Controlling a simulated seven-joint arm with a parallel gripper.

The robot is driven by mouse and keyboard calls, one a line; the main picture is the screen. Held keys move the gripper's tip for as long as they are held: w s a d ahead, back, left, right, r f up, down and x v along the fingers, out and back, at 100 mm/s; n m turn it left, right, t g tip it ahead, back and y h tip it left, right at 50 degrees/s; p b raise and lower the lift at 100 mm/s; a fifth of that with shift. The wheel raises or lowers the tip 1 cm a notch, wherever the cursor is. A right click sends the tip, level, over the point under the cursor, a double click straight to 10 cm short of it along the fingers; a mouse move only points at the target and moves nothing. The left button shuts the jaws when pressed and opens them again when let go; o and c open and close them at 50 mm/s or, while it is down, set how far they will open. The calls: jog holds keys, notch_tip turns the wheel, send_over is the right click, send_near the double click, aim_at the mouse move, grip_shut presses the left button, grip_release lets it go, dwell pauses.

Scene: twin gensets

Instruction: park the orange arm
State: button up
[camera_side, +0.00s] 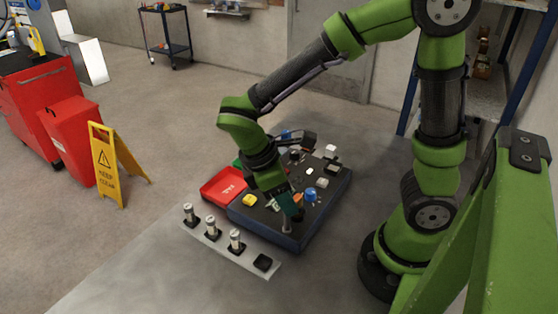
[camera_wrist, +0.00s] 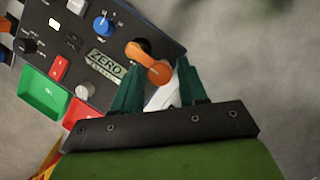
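The orange arm (camera_wrist: 150,64) is a short lever with rounded ends, mounted on the dark control panel (camera_wrist: 142,25). In the wrist view its near round end lies between the fingertips of my gripper (camera_wrist: 159,72), and its other end points up and left. The two dark green fingers are apart; a narrow gap seems to show on each side of the lever end, though contact is hard to judge. In the side view my gripper (camera_side: 291,205) points down at the panel's front part, and a bit of the orange arm (camera_side: 298,198) shows beside it.
A "ZERO" label (camera_wrist: 105,66), a blue knob (camera_wrist: 103,26) and a grey knob (camera_wrist: 85,90) are close by. A red tray (camera_side: 222,185) adjoins the panel. A strip (camera_side: 215,240) with three cylinders and a black block stands in front.

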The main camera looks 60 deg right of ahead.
grip_shut()
jog(key=shift+m, duration=0.3)
jog(key=m, duration=0.2)
jog(key=m+g+y, duration=0.1)
jog(key=m, duration=0.1)
jog(key=shift+w+d+y, duration=0.1)
jog(key=shift+d+y, duration=0.05)
jog(key=shift+y, duration=0.15)
jog(key=m+y, duration=0.1)
jog(key=m, duration=0.3)
jog(key=shift+d+m+y, duration=0.1)
jog(key=shift+m+y, duration=0.3)
jog(key=m, duration=0.2)
jog(key=m+y, duration=0.1)
jog(key=m, duration=0.1)
jog(key=shift+d+y, duration=0.1)
jog(key=shift+y, duration=0.2)
jog(key=shift+d+m+t+y, duration=0.1)
jog(key=shift+m+t+y, duration=0.2)
jog(key=shift+m, duration=0.8)
jog(key=shift+m+t+y, duration=0.2)
jog(key=shift+m+y, duration=0.2)
jog(key=shift+m, duration=0.7)
